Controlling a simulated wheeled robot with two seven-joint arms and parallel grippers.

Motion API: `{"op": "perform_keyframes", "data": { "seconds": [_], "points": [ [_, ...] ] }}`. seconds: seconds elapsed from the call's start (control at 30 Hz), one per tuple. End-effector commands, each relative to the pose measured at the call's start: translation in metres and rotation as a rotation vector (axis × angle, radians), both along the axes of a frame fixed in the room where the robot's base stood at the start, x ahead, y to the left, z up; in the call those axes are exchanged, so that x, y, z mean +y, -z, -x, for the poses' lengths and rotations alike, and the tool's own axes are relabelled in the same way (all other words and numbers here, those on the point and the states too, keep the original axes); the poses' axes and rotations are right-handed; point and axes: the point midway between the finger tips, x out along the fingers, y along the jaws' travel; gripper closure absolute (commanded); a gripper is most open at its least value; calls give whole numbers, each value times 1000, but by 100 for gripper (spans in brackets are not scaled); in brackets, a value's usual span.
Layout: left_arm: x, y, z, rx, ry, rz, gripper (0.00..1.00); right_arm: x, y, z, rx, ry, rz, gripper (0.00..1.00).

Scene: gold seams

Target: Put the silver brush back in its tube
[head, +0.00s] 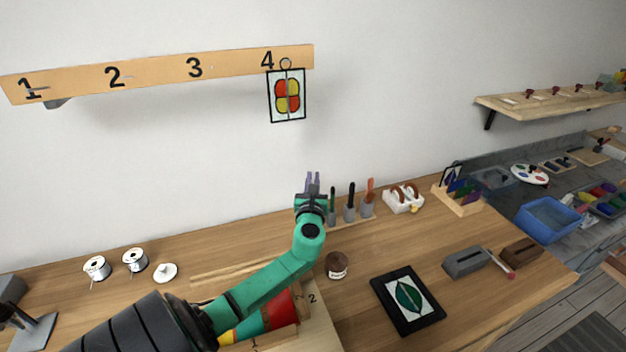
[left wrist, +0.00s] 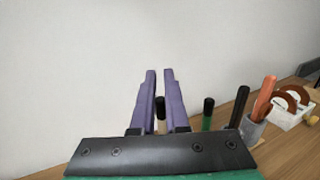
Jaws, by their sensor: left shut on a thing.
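My left gripper (head: 313,182) is at the left end of the brush rack, its purple fingers pointing toward the wall. In the left wrist view, the fingers (left wrist: 160,100) are shut on a pale shaft with a black top, which looks like the silver brush (left wrist: 161,118). Its lower end is hidden by the gripper. In the head view I cannot make the brush out. Grey tubes (head: 349,215) stand upright on the rack, holding green, black and orange brushes. Any tube further left is hidden behind my gripper, so I cannot tell whether the silver brush is in or above one.
A white holder (head: 404,199) with brown rings stands right of the rack. A small brown jar (head: 336,265) and a black-framed leaf panel (head: 407,299) are in front. Spools (head: 97,268) stand at left. A panel (head: 287,96) hangs under the 4 on the wall rail.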

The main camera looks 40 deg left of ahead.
Motion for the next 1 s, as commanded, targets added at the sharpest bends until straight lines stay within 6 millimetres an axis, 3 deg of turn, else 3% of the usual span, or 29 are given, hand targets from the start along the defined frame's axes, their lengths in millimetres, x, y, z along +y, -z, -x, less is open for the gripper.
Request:
{"op": "perform_keyframes", "data": {
  "seconds": [1.0],
  "points": [
    [0, 18, 0, 0, 0, 0, 100, 1, 15, 0, 0, 1, -1, 50]
  ]
}}
